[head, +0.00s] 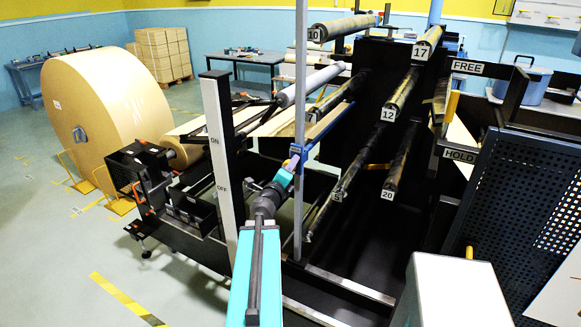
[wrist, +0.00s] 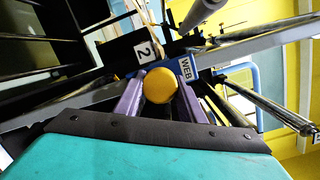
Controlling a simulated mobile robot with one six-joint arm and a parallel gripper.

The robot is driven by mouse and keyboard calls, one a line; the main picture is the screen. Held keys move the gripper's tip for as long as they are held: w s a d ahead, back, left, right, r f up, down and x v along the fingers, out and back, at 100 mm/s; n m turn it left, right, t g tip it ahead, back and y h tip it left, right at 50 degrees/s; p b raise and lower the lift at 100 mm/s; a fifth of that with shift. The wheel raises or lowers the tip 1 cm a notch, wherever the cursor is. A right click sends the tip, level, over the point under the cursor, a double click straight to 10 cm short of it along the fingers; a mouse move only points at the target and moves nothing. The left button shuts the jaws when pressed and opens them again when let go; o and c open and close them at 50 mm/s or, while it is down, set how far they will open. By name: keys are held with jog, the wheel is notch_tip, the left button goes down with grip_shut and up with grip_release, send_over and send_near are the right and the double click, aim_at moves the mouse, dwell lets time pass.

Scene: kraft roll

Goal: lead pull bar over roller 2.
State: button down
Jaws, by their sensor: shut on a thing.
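My gripper (head: 296,158) has purple fingers and reaches in beside the grey upright post in the head view. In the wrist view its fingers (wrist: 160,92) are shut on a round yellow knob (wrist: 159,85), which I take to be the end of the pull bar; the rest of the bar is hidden. A blue tag reading WEB (wrist: 186,69) sits just right of the knob. The plate numbered 2 (wrist: 145,51), marking roller 2, is just beyond and left of the knob. I cannot make out that number in the head view, nor whether the bar is over roller 2.
Numbered rollers 10 (head: 331,29), 17 (head: 430,38), 12 (head: 400,94), 5 (head: 325,200) and 20 (head: 397,165) project from the dark frame. The grey post (head: 299,75) stands close to my gripper. A large kraft roll (head: 110,112) stands at left; open floor lies front left.

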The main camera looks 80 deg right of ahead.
jog(key=shift+f, duration=0.1)
notch_tip(320, 180, down, 9)
jog(key=b, duration=0.7)
jog(key=shift+b, duration=0.4)
jog(key=shift+f, duration=0.2)
jog(key=w+f+b, duration=0.2)
jog(key=f+b, duration=1.2)
jog(key=f, duration=0.4)
jog(key=w+d+f+b, duration=0.1)
jog(key=w+f+b, duration=0.1)
jog(key=f+b, duration=1.2)
notch_tip(320, 180, down, 6)
jog(key=shift+r+b, duration=0.25)
jog(key=shift+b, duration=0.1)
jog(key=shift+w, duration=0.1)
jog(key=shift+f, duration=0.1)
dwell(0.7)
